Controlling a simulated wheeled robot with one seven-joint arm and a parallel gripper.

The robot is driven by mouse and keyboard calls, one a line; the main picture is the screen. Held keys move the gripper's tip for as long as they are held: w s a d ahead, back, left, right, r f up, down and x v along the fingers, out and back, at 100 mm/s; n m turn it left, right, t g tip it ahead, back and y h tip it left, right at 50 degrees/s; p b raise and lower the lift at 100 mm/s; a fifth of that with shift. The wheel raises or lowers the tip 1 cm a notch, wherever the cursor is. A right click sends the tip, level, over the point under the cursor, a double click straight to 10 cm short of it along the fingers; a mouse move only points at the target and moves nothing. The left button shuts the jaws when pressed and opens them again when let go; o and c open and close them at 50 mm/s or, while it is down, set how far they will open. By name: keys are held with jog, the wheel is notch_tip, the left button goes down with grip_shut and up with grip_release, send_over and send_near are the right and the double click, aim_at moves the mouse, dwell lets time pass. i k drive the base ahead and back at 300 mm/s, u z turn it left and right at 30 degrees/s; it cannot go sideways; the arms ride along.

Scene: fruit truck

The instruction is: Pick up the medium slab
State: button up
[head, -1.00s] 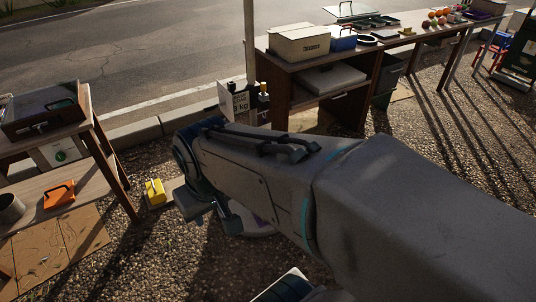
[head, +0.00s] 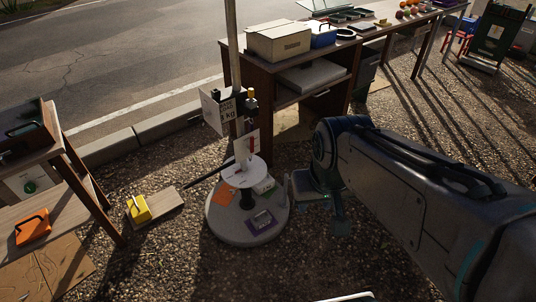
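My gripper (head: 337,222) hangs at the end of my arm, right of the round stand base and above the gravel. It is seen from behind, and its finger gap is hidden. A flat grey piece shows beside it; I cannot tell whether it is part of the gripper or a separate thing. A yellow handled block (head: 139,209) lies on a board on the ground at left. An orange handled slab (head: 32,227) lies on the left table's lower shelf. Small flat pieces, including a purple one (head: 261,222), lie on the base. I cannot tell which thing is the medium slab.
The round base (head: 232,232) carries a pole and signs. The left wooden table (head: 75,168) and the long back table (head: 238,75) bound the area. A cardboard box (head: 278,42) and fruit (head: 408,12) stand on the back table. Gravel at front is open.

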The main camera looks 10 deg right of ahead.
aim_at(268, 183)
jog(key=i, duration=0.4)
jog(key=z, duration=1.1)
jog(key=i, duration=3.9)
jog(key=u, duration=2.15)
jog(key=i, duration=0.55)
jog(key=u, duration=0.55)
